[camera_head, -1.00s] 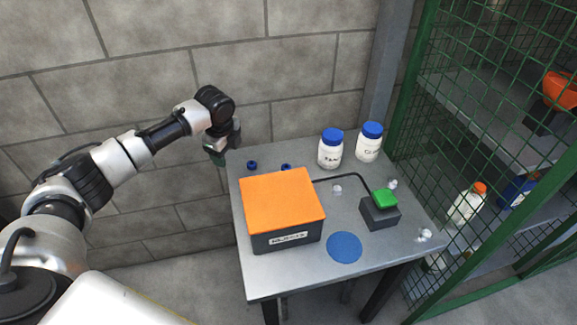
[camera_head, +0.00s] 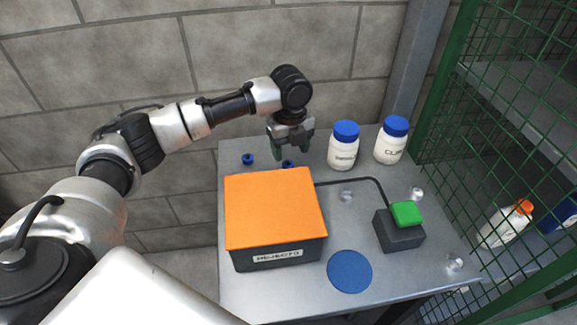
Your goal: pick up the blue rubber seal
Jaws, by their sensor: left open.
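Two small dark-blue ring-like pieces lie at the back left of the grey metal table (camera_head: 450,283): the left blue ring (camera_head: 248,159) stands clear, and the right blue ring (camera_head: 288,164) is partly hidden by my left gripper. A flat blue disc (camera_head: 349,271) lies near the table's front edge. I cannot tell for certain which of these is the rubber seal. My left gripper (camera_head: 291,151) points down, open and empty, just above or behind the right ring; whether it touches is unclear. My right gripper is not in view.
An orange-lidded dark box (camera_head: 275,207) stands in front of the rings. Two white bottles with blue caps (camera_head: 343,150) (camera_head: 391,143) stand to their right. A green button on a dark block (camera_head: 400,232) has a cable. Green mesh (camera_head: 520,130) borders the right; a wall is behind.

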